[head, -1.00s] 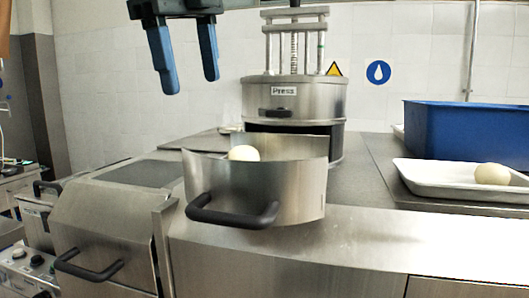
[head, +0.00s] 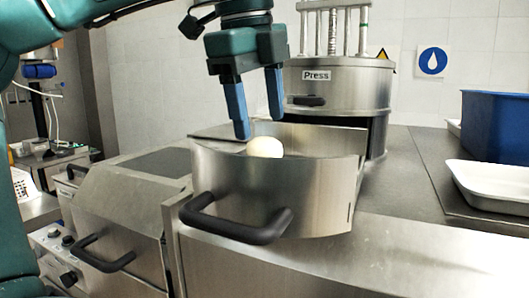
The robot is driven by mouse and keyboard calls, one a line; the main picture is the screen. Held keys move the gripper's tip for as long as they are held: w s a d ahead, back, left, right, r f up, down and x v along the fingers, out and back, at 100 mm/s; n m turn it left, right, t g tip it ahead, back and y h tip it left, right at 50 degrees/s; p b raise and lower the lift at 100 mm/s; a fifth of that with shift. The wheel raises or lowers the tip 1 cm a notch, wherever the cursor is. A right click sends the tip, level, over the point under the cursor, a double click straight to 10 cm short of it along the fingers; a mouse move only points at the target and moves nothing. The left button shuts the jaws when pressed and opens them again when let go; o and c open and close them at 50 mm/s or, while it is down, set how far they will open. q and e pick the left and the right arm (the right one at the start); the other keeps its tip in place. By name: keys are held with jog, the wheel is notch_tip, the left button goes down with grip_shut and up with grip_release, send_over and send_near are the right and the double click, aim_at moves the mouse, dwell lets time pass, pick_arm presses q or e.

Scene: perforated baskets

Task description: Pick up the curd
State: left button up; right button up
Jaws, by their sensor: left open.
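The curd, a round cream-white ball (head: 265,147), sits inside the open steel press drawer (head: 277,195); its lower part is hidden by the drawer's front wall. My left gripper (head: 259,127) is open, fingers pointing down, above the drawer. My right gripper is not in view.
The steel press (head: 338,90) stands behind the drawer. A white tray (head: 490,186) and a blue crate (head: 495,125) are at the right. Black handles stick out from the drawer (head: 237,222) and the lower left unit (head: 102,255). The steel counter at the front right is clear.

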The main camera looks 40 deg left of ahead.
aim_at(265, 138)
pick_arm(q)
jog(key=x, duration=0.4)
jog(key=shift+w+d+f+p, duration=0.1)
jog(key=shift+d+f+p, duration=0.05)
jog(key=shift+f+p, duration=0.25)
jog(key=shift+c, duration=0.5)
jog(key=c, duration=0.7)
jog(key=shift+o, duration=0.2)
jog(key=shift+r, duration=0.15)
jog(key=v, duration=0.3)
jog(key=w+v, duration=0.1)
jog(key=v, duration=0.2)
jog(key=w+v, duration=0.1)
jog(key=v, duration=0.2)
jog(key=shift+r, duration=0.5)
